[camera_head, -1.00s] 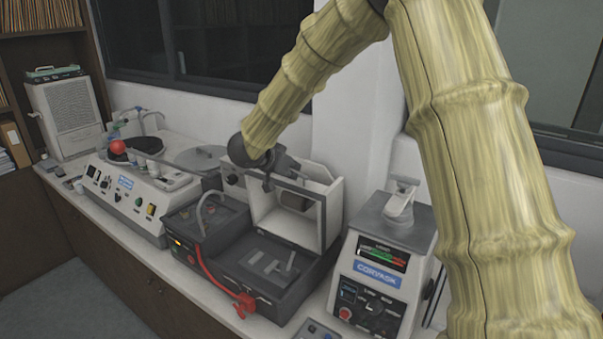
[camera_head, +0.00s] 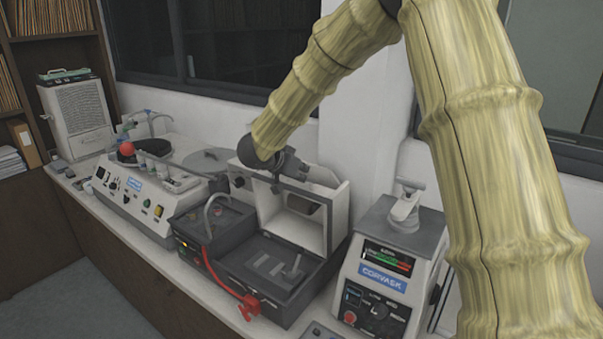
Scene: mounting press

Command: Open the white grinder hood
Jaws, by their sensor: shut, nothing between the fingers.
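The white grinder hood (camera_head: 341,216) stands raised at the back of the dark grinder base (camera_head: 235,262), near the middle of the view. Its hollow, pale inside faces forward, and the base's dark top shows uncovered below it. My gripper (camera_head: 276,187) is dark and shut, with nothing held. It is at the hood's upper left edge, pointing down. I cannot tell whether the fingertips touch the hood. My gripper and wrist hide part of the hood's top and left side.
A grey and white CORVASK machine (camera_head: 385,270) stands close on the right. A white control unit (camera_head: 140,200) with a red ball (camera_head: 126,148) is on the left. A wall and window lie behind.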

